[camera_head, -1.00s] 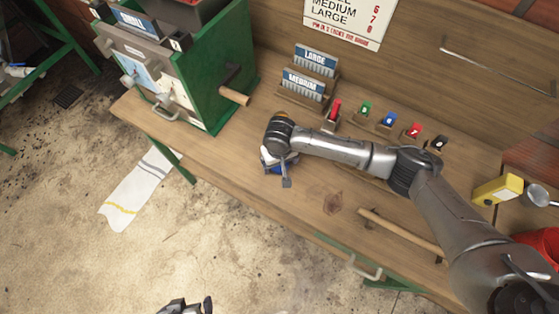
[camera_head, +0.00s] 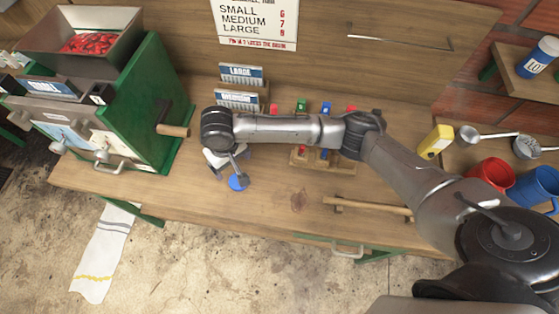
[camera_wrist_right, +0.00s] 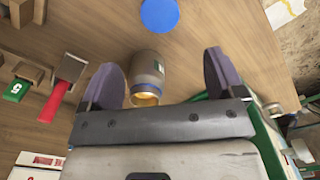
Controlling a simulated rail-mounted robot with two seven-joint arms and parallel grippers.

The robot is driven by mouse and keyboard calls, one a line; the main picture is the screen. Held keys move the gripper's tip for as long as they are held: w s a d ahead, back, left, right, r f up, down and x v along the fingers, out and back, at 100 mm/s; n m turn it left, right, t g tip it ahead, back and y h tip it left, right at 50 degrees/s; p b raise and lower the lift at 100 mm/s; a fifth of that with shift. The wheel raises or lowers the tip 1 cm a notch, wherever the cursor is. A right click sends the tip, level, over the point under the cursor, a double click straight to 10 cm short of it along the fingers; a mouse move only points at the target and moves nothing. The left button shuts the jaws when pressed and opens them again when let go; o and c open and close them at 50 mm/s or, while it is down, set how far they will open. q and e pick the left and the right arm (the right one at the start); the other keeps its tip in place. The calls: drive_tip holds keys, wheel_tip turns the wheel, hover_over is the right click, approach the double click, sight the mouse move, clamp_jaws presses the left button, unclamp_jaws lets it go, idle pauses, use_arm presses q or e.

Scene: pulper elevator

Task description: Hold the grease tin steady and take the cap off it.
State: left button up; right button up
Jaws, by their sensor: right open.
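The grease tin (camera_wrist_right: 148,68) is a grey cylinder with a dark label in the right wrist view. Its mouth is uncovered and shows amber grease. It stands between the spread fingers of my right gripper (camera_wrist_right: 165,80), with gaps at both sides. A round blue disc, seemingly the cap (camera_wrist_right: 158,15), is apart from the tin on the bench. The blue cap also shows in the head view (camera_head: 237,183), just in front of my right gripper (camera_head: 228,168). There the arm and fingers hide most or all of the tin. My left gripper is out of view.
The green pulper (camera_head: 150,110) with its wooden-handled crank (camera_head: 172,130) stands left of the right gripper. Card racks (camera_head: 240,88) and a row of coloured tags are behind the arm. The front bench strip (camera_head: 150,190) is clear.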

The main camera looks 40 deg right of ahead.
drive_tip(key=s+a+f+n+t+y, duration=0.1)
drive_tip(key=s+a+f+n+y, duration=0.2)
drive_tip(key=s, duration=0.4)
drive_tip(key=s+a+f+t, duration=0.1)
drive_tip(key=s+a+f, duration=0.1)
drive_tip(key=s+f, duration=0.35)
drive_tip(key=s+d+t+h, duration=0.1)
drive_tip(key=s+d, duration=0.5)
drive_tip(key=s, duration=0.2)
drive_tip(key=s+d+t+h, duration=0.1)
drive_tip(key=s+d+h, duration=0.1)
drive_tip(key=s+d, duration=0.5)
wheel_tip(320, 180, up, 26)
drive_tip(key=s+a+p, duration=0.1)
drive_tip(key=p, duration=2.5)
drive_tip(key=shift+r+m+p, duration=0.2)
drive_tip(key=shift+m+p, duration=0.2)
drive_tip(key=shift+s+a, duration=0.1)
